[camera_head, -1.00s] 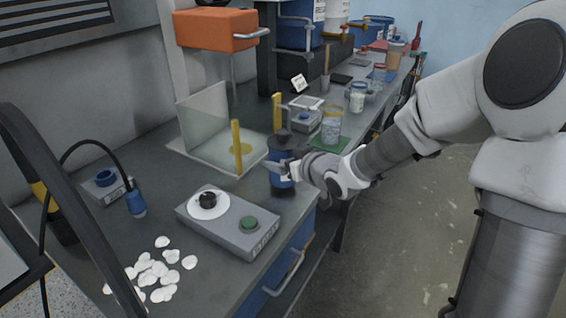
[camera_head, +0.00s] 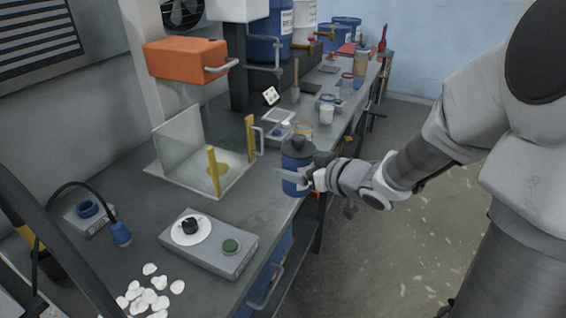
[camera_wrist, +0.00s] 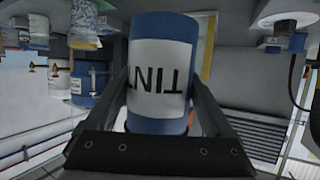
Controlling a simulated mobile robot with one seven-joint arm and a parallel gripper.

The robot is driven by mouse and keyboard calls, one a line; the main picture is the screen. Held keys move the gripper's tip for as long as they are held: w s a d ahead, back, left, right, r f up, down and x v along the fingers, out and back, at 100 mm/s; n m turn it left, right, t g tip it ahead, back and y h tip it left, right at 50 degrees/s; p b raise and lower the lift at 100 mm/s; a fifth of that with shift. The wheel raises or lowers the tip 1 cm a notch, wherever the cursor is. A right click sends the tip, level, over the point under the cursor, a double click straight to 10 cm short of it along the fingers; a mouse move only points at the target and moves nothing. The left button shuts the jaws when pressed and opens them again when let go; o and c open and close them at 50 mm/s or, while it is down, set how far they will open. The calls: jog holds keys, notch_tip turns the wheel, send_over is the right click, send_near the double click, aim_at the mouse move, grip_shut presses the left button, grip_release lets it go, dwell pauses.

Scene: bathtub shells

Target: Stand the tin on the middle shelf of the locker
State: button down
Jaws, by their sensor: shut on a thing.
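The tin (camera_head: 297,167) is a blue cylinder with a pale label and a dark knobbed lid. My gripper (camera_head: 300,180) is shut on its side and holds it upright over the right edge of the bench. In the wrist view the tin (camera_wrist: 160,70) stands between both fingers, its label lettering upside down. My gripper also shows there (camera_wrist: 160,112). I cannot make out a locker with shelves in these frames.
A grey box with a white dial and green button (camera_head: 208,243) sits on the bench near white shell-like pieces (camera_head: 150,296). A clear guard with yellow posts (camera_head: 205,160) stands left of the tin. Jars (camera_head: 327,108) line the bench behind. Floor at right is clear.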

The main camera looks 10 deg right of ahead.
jog(key=shift+w+d+r+p, duration=0.2)
jog(key=shift+r+p, duration=0.1)
jog(key=shift+r, duration=0.3)
jog(key=w+d+f+m+t+h+p, duration=0.1)
jog(key=w+m+t+h+p, duration=0.1)
jog(key=w+m+h+p, duration=0.4)
jog(key=shift+w+d+f+h, duration=0.15)
jog(key=shift+w+d+h, duration=0.2)
jog(key=shift+w, duration=0.55)
